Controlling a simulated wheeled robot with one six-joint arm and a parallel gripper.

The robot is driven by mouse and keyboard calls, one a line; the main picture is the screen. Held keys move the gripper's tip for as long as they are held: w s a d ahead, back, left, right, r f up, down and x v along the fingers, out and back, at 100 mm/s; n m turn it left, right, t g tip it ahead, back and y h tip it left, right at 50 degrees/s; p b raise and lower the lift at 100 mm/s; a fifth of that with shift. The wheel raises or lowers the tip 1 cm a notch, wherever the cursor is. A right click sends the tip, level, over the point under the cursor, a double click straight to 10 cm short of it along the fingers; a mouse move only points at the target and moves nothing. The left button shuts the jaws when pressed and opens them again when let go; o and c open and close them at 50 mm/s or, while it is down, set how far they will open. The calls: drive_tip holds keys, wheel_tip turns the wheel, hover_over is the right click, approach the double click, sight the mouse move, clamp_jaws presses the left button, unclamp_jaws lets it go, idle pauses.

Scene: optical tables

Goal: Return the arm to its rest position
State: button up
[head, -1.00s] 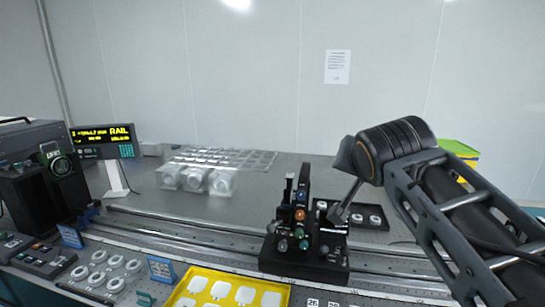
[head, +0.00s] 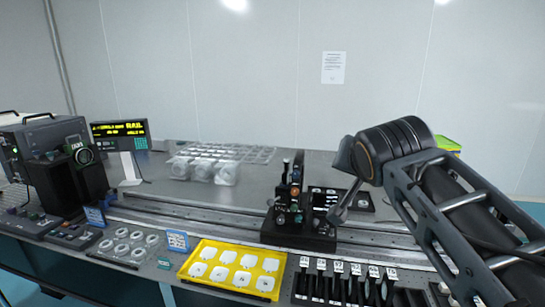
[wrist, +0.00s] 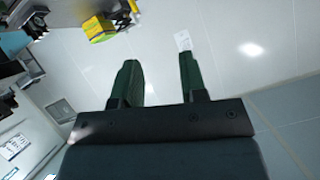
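My arm (head: 440,200) is folded at the right of the head view, over the right part of the optical table (head: 240,190). My gripper (wrist: 157,75) shows in the wrist view with its two dark green fingers wide apart. Nothing is between the fingers. They point toward the pale wall, near the white paper sheet (wrist: 183,40). In the head view I cannot make out the fingers.
A black optical mount (head: 297,215) stands on the rail, close to my arm in the picture. A yellow tray (head: 233,268) with white pieces and a black slotted rack (head: 340,287) are at the front. A display (head: 120,130) and a dark instrument (head: 65,165) stand left.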

drive_tip(key=s+f+n+g+y+p, duration=0.1)
drive_tip(key=s+f+g, duration=0.3)
drive_tip(key=f, duration=0.9)
drive_tip(key=s+f+n+g+p, duration=0.3)
drive_tip(key=s+f, duration=0.6)
drive_tip(key=f, duration=0.4)
drive_tip(key=shift+n+g+y, duration=0.4)
drive_tip(key=shift+n+g, duration=0.2)
drive_tip(key=shift+g, duration=0.2)
